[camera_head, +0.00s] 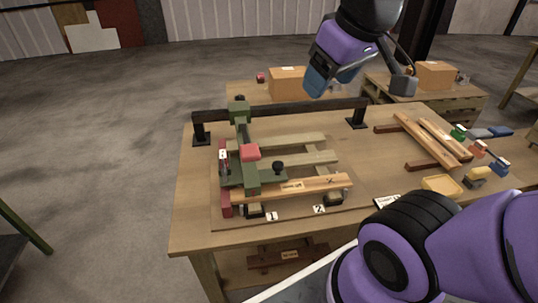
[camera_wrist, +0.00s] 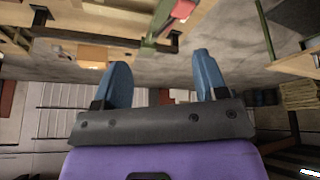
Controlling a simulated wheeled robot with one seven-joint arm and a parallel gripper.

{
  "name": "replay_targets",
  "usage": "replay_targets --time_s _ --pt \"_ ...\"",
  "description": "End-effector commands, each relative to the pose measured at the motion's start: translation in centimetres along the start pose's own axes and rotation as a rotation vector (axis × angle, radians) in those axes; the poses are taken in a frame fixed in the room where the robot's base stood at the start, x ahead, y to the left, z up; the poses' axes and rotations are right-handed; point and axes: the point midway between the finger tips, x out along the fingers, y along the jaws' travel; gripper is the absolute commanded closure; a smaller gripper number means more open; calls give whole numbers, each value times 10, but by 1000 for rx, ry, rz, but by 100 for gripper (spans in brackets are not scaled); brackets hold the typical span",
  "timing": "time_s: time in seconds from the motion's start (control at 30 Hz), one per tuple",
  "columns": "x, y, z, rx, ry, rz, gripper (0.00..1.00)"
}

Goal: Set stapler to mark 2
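The green stapler (camera_head: 243,150), with a red pad (camera_head: 250,152) and a black knob, stands over the left part of a wooden frame on the table. It hangs on a dark rail, and its front end is near label 1 (camera_head: 271,216). Label 2 (camera_head: 319,209) lies farther right along the board's front edge. My gripper (camera_head: 317,83) is raised above the table's back, right of the stapler and apart from it. In the wrist view its two blue fingers (camera_wrist: 161,62) are spread with nothing between them. The stapler's red pad shows at that view's top (camera_wrist: 183,9).
The dark rail (camera_head: 290,110) spans the back of the table on posts. Wooden slats (camera_head: 430,140) and several hand tools (camera_head: 475,180) lie at the right, with a yellow tray (camera_head: 441,184). A cardboard box (camera_head: 287,83) stands behind. The table between frame and slats is clear.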

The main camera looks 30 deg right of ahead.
Motion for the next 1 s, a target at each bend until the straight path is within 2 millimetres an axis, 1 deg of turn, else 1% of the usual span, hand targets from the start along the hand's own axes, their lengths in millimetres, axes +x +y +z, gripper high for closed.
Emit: replay_targets --time_s 0.03,0.2,0.37,0.5,0.57,0.73,0.87,1.0 --pt "10 2 -8 -64 -23 -11 35" --pt "43 10 -33 -331 -75 -49 35" --pt "79 17 -53 -579 -116 -94 35" --pt "114 23 -67 -795 -147 -137 35" --pt "130 26 -72 -887 -160 -158 35" --pt "177 32 -81 -1147 -190 -221 35" --pt "215 38 -84 -1348 -209 -276 35" --pt "255 43 -83 -1551 -225 -339 35"
